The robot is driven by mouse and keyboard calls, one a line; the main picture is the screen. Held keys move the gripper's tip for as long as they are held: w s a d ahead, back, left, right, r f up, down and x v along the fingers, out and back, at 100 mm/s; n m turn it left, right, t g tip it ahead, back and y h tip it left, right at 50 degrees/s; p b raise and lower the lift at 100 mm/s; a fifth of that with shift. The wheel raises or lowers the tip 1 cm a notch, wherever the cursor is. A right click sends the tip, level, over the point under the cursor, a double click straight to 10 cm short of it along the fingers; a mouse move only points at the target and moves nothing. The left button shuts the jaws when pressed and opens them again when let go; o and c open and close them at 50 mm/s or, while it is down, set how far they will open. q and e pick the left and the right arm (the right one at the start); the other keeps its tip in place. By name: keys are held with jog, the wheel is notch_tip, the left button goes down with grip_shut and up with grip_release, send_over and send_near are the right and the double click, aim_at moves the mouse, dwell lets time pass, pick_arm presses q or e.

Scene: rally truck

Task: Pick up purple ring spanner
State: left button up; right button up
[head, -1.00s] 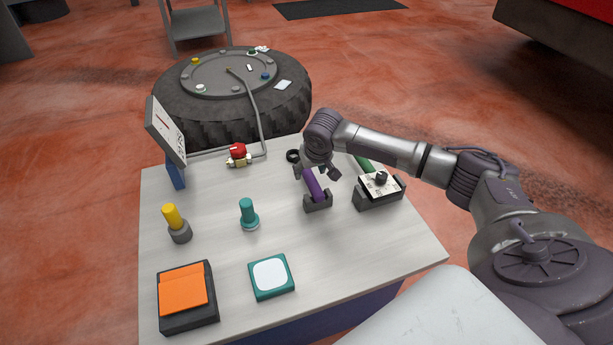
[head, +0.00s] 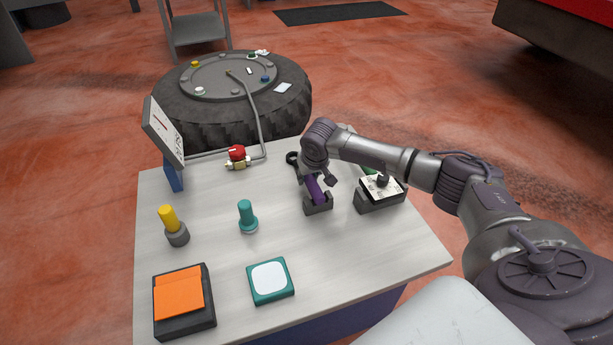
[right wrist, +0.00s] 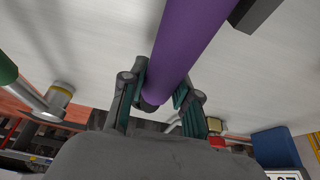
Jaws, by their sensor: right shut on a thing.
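The purple ring spanner (head: 316,191) stands tilted with its lower end in a small grey holder (head: 319,206) on the table. My right gripper (head: 315,181) is around the upper part of its purple handle. In the right wrist view the purple handle (right wrist: 192,42) runs between the two green-padded fingers of my right gripper (right wrist: 160,97), which are shut on it. A dark ring (head: 292,157) shows just behind the gripper; the gripper hides how it joins the handle. My left gripper is not in view.
A black box with a knob (head: 380,190) and a green handle stand close on the right. A teal peg (head: 247,216), a yellow peg (head: 171,225), an orange pad (head: 180,294) and a teal-framed pad (head: 270,280) are left and in front. A red-handled valve (head: 237,154) is behind.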

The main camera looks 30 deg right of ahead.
grip_shut()
jog(key=shift+r, duration=0.15)
jog(key=shift+r+p, duration=0.3)
jog(key=shift+r, duration=0.25)
notch_tip(320, 180, up, 3)
jog(key=shift+p, duration=0.6)
pick_arm(q)
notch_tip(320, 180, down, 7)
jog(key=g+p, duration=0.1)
jog(key=p, duration=0.2)
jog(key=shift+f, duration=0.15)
pick_arm(e)
jog(key=s+d+r, duration=0.5)
jog(key=s+r, duration=0.1)
jog(key=s, duration=0.4)
jog(key=shift+d+r, duration=0.25)
jog(key=shift+r, duration=0.1)
jog(key=shift+s, duration=0.1)
